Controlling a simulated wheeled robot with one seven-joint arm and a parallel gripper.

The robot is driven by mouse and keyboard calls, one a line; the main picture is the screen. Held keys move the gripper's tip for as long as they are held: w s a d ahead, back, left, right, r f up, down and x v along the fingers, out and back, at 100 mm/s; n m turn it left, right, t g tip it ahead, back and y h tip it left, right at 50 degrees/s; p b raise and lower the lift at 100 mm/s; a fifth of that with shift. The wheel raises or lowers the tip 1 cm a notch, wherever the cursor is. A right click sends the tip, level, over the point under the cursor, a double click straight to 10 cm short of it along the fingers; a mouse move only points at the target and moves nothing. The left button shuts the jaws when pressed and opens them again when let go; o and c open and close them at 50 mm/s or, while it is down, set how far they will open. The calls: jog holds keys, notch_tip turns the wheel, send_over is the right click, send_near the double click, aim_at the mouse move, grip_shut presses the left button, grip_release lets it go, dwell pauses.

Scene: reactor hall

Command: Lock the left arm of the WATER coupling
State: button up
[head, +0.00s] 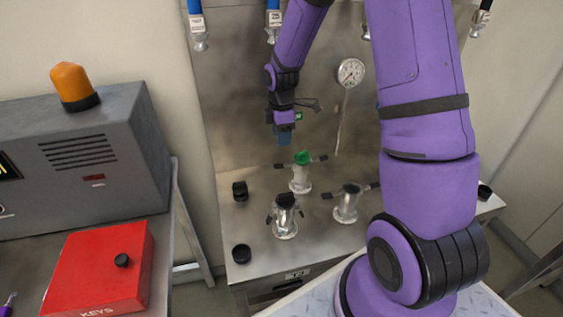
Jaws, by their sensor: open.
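Three silver couplings stand upright on the steel bench: a green-topped one (300,178) at the back, a black-topped one (285,222) front left, and another black-topped one (346,206) to the right. I cannot read which is WATER. The green-topped and right couplings have dark arms sticking out sideways. The front-left one has its arms hanging down close to its body. My gripper (284,140) is open, its dark blue-grey end just above and left of the green-topped coupling, apparently apart from it. The gap between its fingers is too small to make out.
Hoses with labelled silver ends hang above, including a blue-topped one (198,28). A gauge (351,72) is on the steel back panel. Black caps (241,254) lie on the bench. A red KEYS box (98,268) and grey cabinet (75,150) stand left. My arm hides the bench's right part.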

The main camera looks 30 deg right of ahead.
aim_at(282, 165)
notch_tip(282, 165, down, 11)
jog(key=shift+r, duration=0.15)
dwell(0.4)
jog(key=shift+c, duration=0.5)
grip_shut()
